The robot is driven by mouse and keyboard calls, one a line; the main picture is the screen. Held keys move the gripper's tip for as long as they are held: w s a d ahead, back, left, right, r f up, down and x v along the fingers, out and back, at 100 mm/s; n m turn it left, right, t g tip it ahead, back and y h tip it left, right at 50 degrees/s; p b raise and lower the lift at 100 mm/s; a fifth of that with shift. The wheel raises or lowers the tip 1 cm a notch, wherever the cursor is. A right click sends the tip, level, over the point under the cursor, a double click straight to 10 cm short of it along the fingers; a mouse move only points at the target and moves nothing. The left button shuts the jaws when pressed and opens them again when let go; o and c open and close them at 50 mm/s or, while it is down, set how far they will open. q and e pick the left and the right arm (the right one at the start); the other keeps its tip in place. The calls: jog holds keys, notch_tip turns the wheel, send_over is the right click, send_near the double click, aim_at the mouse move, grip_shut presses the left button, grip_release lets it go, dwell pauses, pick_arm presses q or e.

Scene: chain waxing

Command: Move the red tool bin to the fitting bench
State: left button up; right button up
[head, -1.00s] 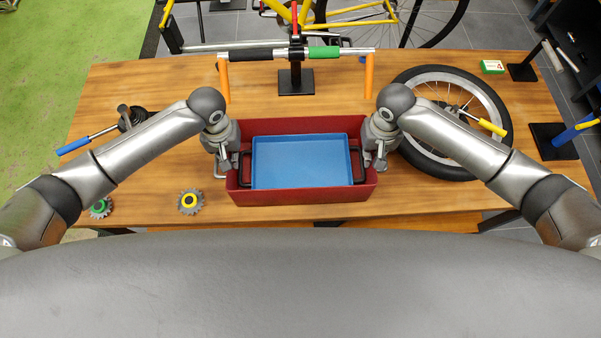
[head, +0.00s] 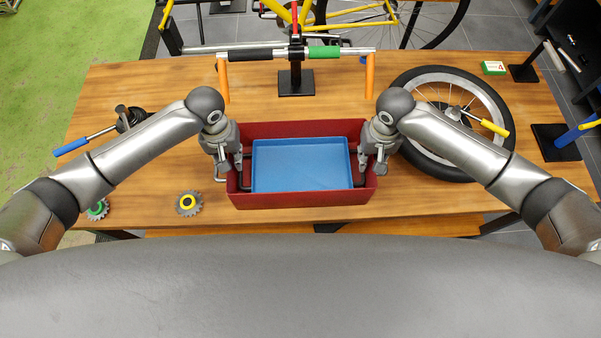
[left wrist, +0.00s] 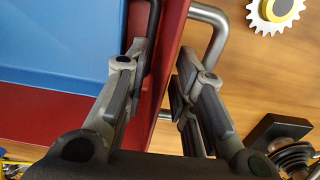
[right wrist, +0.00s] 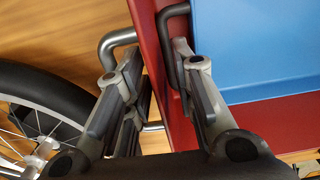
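The red tool bin (head: 300,199) stands on a wooden bench (head: 140,190), near its front edge. A blue tray (head: 300,166) with dark handles sits inside it. My left gripper (head: 229,163) is at the bin's left end, and my right gripper (head: 373,162) at its right end. In the left wrist view the fingers (left wrist: 157,62) are apart, one inside the red wall and one outside by a grey metal handle (left wrist: 212,25). In the right wrist view the fingers (right wrist: 152,65) straddle the other wall likewise, by another grey handle (right wrist: 115,40). Both grippers look open.
A wheel (head: 412,83) lies to the right of the bin. A stand with a horizontal bar (head: 296,82) is behind it. A gear with a yellow centre (head: 189,203) and a blue-handled tool (head: 72,147) lie left.

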pick_arm(q)
notch_tip(320, 180, up, 6)
jog(key=shift+r, duration=0.25)
pick_arm(e)
jog(key=shift+d, duration=0.1)
pick_arm(q)
jog(key=shift+r, duration=0.1)
pick_arm(e)
notch_tip(320, 180, up, 12)
dwell(0.7)
